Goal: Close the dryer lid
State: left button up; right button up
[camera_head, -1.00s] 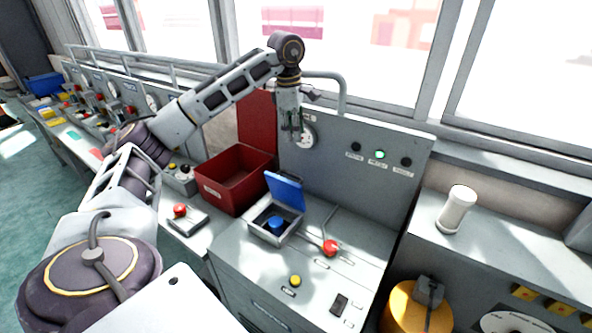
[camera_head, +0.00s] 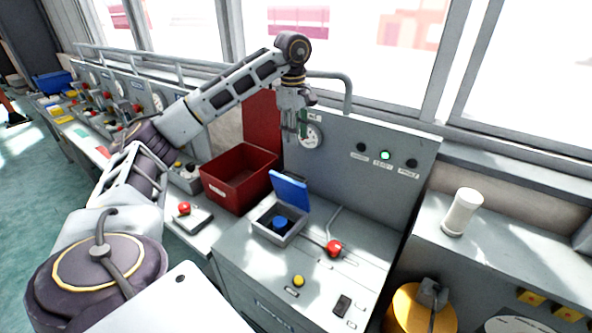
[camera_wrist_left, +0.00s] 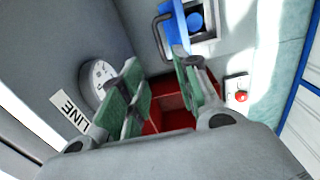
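A small grey box (camera_head: 266,233) is set in the console top, with a blue round part (camera_head: 280,222) inside. Its blue lid (camera_head: 290,190) stands raised and tilted back; in the left wrist view the lid (camera_wrist_left: 173,24) is at the top, beside a grey bar handle (camera_wrist_left: 159,36). A larger red box (camera_head: 228,195) to the left has an upright red panel (camera_head: 260,125) behind it. I cannot read which one is labelled dryer. My left gripper (camera_head: 295,133) hangs above and behind the blue lid, before the gauge. Its green-padded fingers (camera_wrist_left: 157,62) are apart and empty. My right gripper is not in view.
The console's back panel (camera_head: 375,190) with a round gauge (camera_head: 311,136) and a lit green lamp (camera_head: 385,155) stands close by the gripper. A red-knobbed lever (camera_head: 333,247) and yellow button (camera_head: 298,281) are on the top. A white cylinder (camera_head: 461,212) stands at right.

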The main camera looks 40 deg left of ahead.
pick_arm(q)
send_over(296, 174)
notch_tip(296, 174, down, 8)
jog(key=shift+s+r, duration=0.15)
jog(key=shift+r, duration=0.05)
notch_tip(296, 174, down, 5)
jog(key=shift+f, duration=0.6)
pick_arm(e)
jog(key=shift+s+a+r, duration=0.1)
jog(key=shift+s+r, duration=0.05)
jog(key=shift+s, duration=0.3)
pick_arm(q)
jog(key=shift+w, duration=0.2)
grip_shut()
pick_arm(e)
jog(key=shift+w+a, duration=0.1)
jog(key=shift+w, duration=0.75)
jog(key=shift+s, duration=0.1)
